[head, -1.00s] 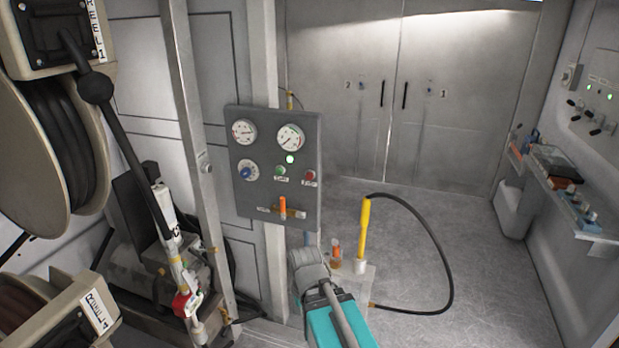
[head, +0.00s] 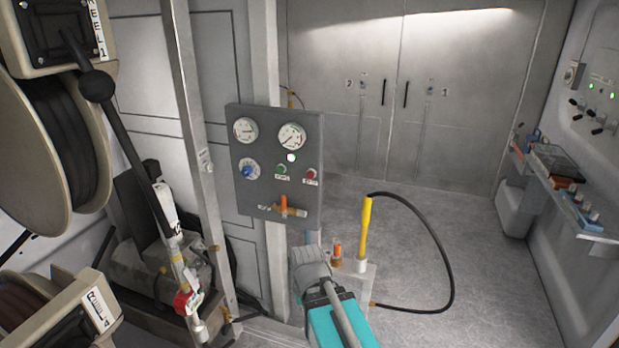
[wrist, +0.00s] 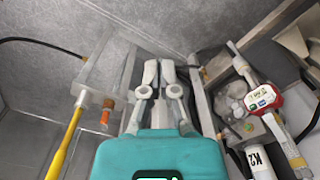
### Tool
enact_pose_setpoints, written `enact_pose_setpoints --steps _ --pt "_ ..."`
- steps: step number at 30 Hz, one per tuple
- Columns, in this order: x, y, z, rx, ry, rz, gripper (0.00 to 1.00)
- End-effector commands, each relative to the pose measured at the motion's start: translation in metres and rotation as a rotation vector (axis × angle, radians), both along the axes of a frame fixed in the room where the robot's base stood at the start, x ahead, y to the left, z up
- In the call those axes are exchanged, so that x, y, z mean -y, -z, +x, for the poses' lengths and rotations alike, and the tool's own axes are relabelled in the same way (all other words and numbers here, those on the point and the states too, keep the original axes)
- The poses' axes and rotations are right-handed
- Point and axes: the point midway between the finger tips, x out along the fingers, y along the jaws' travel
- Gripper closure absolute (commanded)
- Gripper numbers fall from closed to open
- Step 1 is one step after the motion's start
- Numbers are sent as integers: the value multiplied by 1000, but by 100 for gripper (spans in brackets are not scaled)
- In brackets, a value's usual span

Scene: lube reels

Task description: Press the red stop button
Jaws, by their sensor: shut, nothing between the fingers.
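The red stop button (head: 311,173) is a small round button at the right of the grey control panel (head: 237,200) in the head view. A green button (head: 281,169) sits just left of it, and a lit green lamp (head: 291,157) is above. My gripper (wrist: 159,65) is shut and empty in the wrist view, its two fingers close together beyond the teal body. In the head view my teal and grey arm end is below the panel, apart from the red button. The red button cannot be made out in the wrist view.
The panel also carries two gauges (head: 291,136), a blue knob (head: 248,171) and an orange lever (head: 283,205). A yellow wand (head: 364,230) with a black hose stands right of my arm. Hose reels (head: 30,140) fill the left. Open floor lies at right.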

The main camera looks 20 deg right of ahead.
Motion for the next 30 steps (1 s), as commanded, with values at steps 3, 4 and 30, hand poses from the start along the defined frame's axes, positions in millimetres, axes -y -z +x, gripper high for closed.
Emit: enact_pose_setpoints --steps 3,4,30 --pt "0 0 0 0 0 0 100" --pt "0 0 0 0 0 0 100" --pt "-11 -2 39 117 -27 101 100"
